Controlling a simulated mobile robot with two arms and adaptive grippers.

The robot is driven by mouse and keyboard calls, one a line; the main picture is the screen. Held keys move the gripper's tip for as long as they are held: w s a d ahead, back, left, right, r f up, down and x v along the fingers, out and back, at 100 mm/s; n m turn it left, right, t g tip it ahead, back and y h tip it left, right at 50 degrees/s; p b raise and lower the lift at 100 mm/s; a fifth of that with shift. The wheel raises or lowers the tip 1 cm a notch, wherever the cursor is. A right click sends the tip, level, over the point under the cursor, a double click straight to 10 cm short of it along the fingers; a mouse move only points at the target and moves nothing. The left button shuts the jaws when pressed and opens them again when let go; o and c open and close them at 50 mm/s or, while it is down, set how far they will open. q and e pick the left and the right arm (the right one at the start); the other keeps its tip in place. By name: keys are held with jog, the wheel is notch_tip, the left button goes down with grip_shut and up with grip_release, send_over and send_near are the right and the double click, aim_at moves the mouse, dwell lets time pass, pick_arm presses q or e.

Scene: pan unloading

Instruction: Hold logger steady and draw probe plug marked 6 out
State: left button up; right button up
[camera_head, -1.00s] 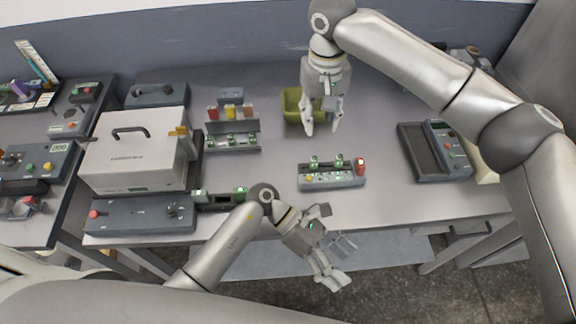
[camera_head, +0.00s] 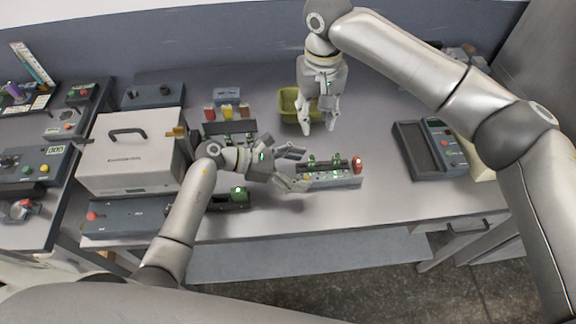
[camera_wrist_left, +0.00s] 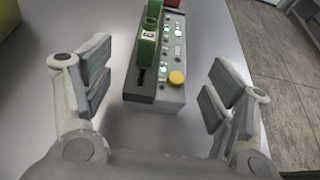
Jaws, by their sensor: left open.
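The logger (camera_head: 332,181), a grey box with green plugs (camera_head: 311,161), indicator lights and a red part (camera_head: 357,165) at its right end, sits on the table. My left gripper (camera_head: 300,169) is open at the logger's left end. In the left wrist view the logger (camera_wrist_left: 166,94) lies ahead between the spread fingers, which do not touch it. A green plug (camera_wrist_left: 147,50) with a small white label and a yellow button (camera_wrist_left: 177,77) show there. I cannot read the plug's number.
The green bin (camera_head: 287,104) stands behind the logger. A grey rack (camera_head: 214,128) with coloured pieces stands at the back left, next to a large white case (camera_head: 133,160). A dark tray with a meter (camera_head: 437,139) lies to the right. The front right table is clear.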

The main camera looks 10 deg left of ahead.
aim_at(313, 171)
pick_arm(q)
jog(key=shift+x, duration=1.9)
